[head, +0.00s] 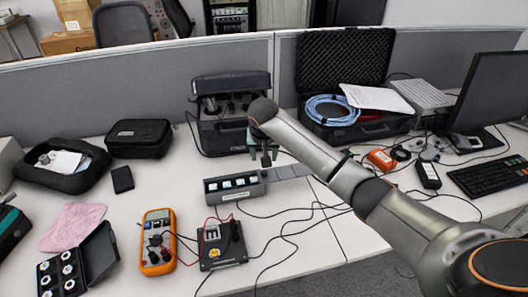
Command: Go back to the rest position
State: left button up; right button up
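My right arm reaches in from the right edge across the desk. Its gripper (265,160) points down just behind and above the right end of a grey box with several light square windows (234,187). The fingers are small and dark in this view, so I cannot tell whether they are open or shut, or whether they touch the box. My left gripper is not in view.
A black instrument case (231,112) stands behind the gripper. An orange multimeter (158,241) and a black wired box (222,244) stand in front, with loose cables around. An open foam-lined case (345,62), monitor (492,92) and keyboard (490,177) are right. A partition (60,100) runs behind.

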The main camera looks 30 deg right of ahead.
jog(key=shift+s+a+r, duration=0.1)
jog(key=shift+s+r, duration=0.1)
jog(key=shift+r, duration=0.35)
jog(key=s+a+f+n+y, duration=0.1)
jog(key=s+a+f+n, duration=0.2)
jog(key=s+a+f, duration=0.4)
jog(key=s+a+f+n+y, duration=0.1)
jog(key=s+a+f+n, duration=0.25)
jog(key=s, duration=0.45)
jog(key=s+n, duration=0.2)
jog(key=s, duration=1.7)
jog(key=w+a+f+t+y, duration=0.1)
jog(key=w+a+f+t, duration=0.1)
jog(key=f, duration=0.3)
jog(key=w+a+f+t+y, duration=0.1)
jog(key=w+a+f+t, duration=0.1)
jog(key=f, duration=0.3)
jog(key=shift+t+y, duration=0.4)
jog(key=shift+t, duration=0.2)
